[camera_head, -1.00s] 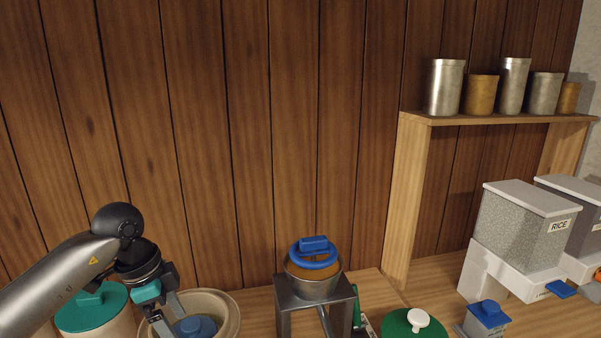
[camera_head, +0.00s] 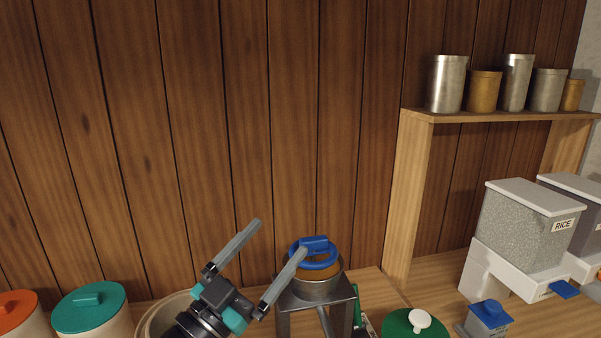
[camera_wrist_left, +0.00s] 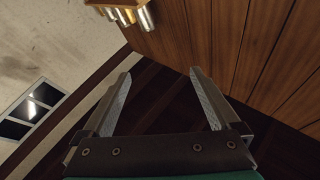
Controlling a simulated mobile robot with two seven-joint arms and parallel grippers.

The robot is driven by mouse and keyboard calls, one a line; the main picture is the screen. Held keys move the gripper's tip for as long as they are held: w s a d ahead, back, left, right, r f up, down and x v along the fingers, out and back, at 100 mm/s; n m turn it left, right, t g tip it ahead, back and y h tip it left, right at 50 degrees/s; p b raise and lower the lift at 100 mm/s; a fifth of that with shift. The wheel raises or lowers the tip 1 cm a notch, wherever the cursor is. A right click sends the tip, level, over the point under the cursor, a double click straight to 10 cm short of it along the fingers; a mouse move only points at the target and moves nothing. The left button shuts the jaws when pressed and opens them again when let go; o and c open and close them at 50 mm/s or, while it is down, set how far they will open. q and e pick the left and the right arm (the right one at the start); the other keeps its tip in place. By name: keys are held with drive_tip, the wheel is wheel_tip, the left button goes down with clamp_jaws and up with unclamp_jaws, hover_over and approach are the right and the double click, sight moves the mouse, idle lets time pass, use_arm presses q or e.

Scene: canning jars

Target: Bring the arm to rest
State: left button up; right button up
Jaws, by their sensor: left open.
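My left gripper (camera_head: 280,250) is open, with its two long grey fingers spread and pointing up and to the right. Nothing is between the fingers. In the head view it is in front of a pale round pot (camera_head: 158,318) and left of a metal stand (camera_head: 346,307). One fingertip overlaps the view of the funnel with the blue ring (camera_head: 325,264); I cannot tell the gap between them. In the left wrist view the open gripper (camera_wrist_left: 160,75) also shows empty, tilted, with wall and floor beyond it. My right gripper is not in view.
A teal-lidded pot (camera_head: 92,306) and an orange-lidded one (camera_head: 18,310) stand at left. A green lid (camera_head: 410,322), a blue-topped grey box (camera_head: 488,318) and a rice dispenser (camera_head: 528,228) stand at right. A shelf (camera_head: 480,118) holds several tins. The wall above the gripper is clear.

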use_arm(q)
drive_tip(key=s+a+f+n+g+y, duration=0.2)
drive_tip(key=s+a+f+n+y, duration=0.1)
drive_tip(key=a+f+n+y, duration=0.5)
drive_tip(key=s+a+f+n+g+y, duration=0.25)
drive_tip(key=a+f+y, duration=0.25)
drive_tip(key=f+y, duration=0.3)
drive_tip(key=s+d+f+m+g+h, duration=0.1)
drive_tip(key=s+f+g, duration=0.5)
drive_tip(key=s, duration=0.4)
drive_tip(key=s+d+f+m+g+h, duration=0.15)
drive_tip(key=s+f+g, duration=0.25)
drive_tip(key=s+f, duration=0.55)
wheel_tip(320, 180, down, 29)
drive_tip(key=s+a+g+b, duration=0.1)
drive_tip(key=s+b, duration=0.2)
drive_tip(key=b, duration=0.5)
drive_tip(key=s+a+f+b, duration=0.1)
drive_tip(key=s+f+b, duration=0.2)
drive_tip(key=s+f, duration=0.4)
drive_tip(key=s+a+f+g+b, duration=0.1)
drive_tip(key=s+f+b, duration=0.2)
drive_tip(key=s+f, duration=0.4)
wheel_tip(320, 180, down, 5)
drive_tip(key=shift+s+a+f, duration=0.1)
drive_tip(key=shift+s+a, duration=0.2)
drive_tip(key=shift+a, duration=0.05)
